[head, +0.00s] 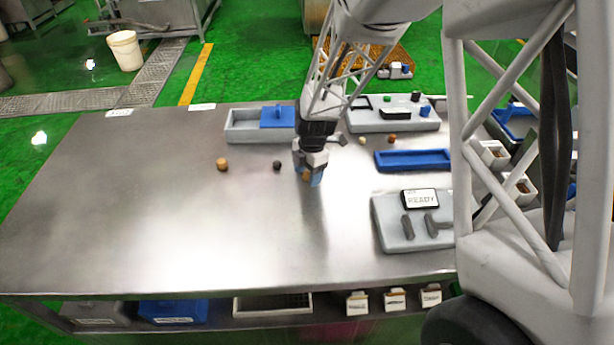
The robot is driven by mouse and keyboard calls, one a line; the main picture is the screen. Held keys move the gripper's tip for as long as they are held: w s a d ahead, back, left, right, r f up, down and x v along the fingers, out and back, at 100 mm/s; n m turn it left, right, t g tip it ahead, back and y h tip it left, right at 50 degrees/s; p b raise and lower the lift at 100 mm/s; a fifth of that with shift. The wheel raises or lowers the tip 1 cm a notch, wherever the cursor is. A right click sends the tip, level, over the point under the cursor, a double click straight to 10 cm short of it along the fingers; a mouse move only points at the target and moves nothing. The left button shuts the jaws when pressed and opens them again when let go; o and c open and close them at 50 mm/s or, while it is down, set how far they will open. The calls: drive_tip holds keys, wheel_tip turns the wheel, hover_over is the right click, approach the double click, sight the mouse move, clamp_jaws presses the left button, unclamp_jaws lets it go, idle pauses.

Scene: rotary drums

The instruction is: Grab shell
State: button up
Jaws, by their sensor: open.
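My gripper (309,178) points down, low over the metal table, and is open. A small orange-brown patch (306,176) shows between or just behind its fingers; it may be an object, but the fingers hide most of it, and I cannot tell whether they touch it. Small round pieces lie on the table: a tan one (222,164) and a dark one (277,165) to the left of my gripper, a cream one (361,140) and a brown one (392,138) to the right. They are too small for me to tell which is the shell.
A grey tray with a blue lid (278,117) stands behind my gripper. A blue tray (413,160), a grey fixture (365,125) and a panel reading READY (390,240) stand to the right. The table's left and front (150,235) are clear.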

sight(307, 176)
drive_tip(key=shift+c, duration=0.4)
drive_tip(key=c, duration=0.9)
drive_tip(key=shift+r, duration=0.7)
drive_tip(key=shift+s+d+r, duration=0.1)
drive_tip(key=shift+s+r, duration=0.1)
drive_tip(key=shift+r, duration=0.35)
drive_tip(key=shift+s+r, duration=0.2)
drive_tip(key=shift+r, duration=0.35)
drive_tip(key=s+d, duration=0.1)
drive_tip(key=s, duration=0.4)
drive_tip(key=s+d+r, duration=0.1)
drive_tip(key=s, duration=0.4)
drive_tip(key=s+d, duration=0.1)
drive_tip(key=s, duration=0.4)
drive_tip(key=shift+r, duration=0.2)
drive_tip(key=shift+w, duration=0.15)
